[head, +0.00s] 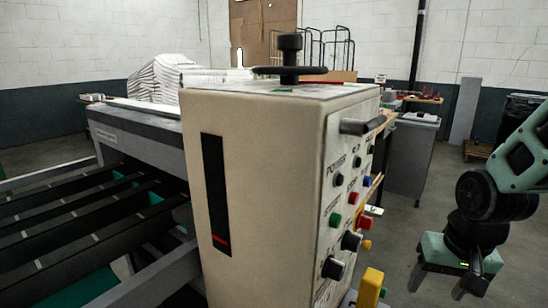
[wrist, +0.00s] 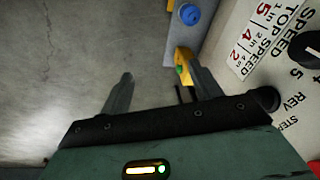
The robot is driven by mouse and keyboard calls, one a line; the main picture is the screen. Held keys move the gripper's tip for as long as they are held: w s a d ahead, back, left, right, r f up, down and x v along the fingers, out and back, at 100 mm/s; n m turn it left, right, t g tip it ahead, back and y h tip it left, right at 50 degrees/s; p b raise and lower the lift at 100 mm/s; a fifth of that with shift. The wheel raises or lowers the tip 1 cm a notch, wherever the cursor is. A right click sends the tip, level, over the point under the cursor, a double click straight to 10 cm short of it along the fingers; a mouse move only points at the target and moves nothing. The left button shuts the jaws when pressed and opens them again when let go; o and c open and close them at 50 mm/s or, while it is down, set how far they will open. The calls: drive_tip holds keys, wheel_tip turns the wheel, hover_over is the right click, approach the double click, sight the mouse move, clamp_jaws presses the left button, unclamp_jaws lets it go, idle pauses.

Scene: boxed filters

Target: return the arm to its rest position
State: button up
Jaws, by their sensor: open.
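My arm reaches in from the right side of the head view. My gripper (head: 478,282) hangs low over the grey floor, to the right of the machine's control panel and apart from it. In the wrist view, the two dark fingers of my gripper (wrist: 161,86) are spread apart. The right finger appears near a yellow part (wrist: 184,62) of the machine, though I cannot tell the distance.
The beige machine cabinet (head: 260,130) carries knobs and coloured buttons on its right face. A yellow block (head: 371,287) juts out low. Dark rollers (head: 80,230) lie left. A grey cabinet (head: 412,155) stands behind. The floor (head: 405,235) between cabinet and arm is clear.

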drive_tip(key=s+d+r+n, duration=0.2)
drive_tip(key=d+n, duration=0.1)
drive_tip(key=s+a+r+n+g, duration=0.1)
drive_tip(key=s+a+n, duration=0.2)
drive_tip(key=s+a, duration=0.3)
drive_tip(key=s+a+r+n+g, duration=0.1)
drive_tip(key=s+a+n, duration=0.3)
drive_tip(key=s+a, duration=0.3)
drive_tip(key=a, duration=0.5)
drive_tip(key=shift+s+a+n, duration=0.15)
drive_tip(key=shift+a+n, duration=0.05)
drive_tip(key=shift+n, duration=0.1)
drive_tip(key=shift+r, duration=0.1)
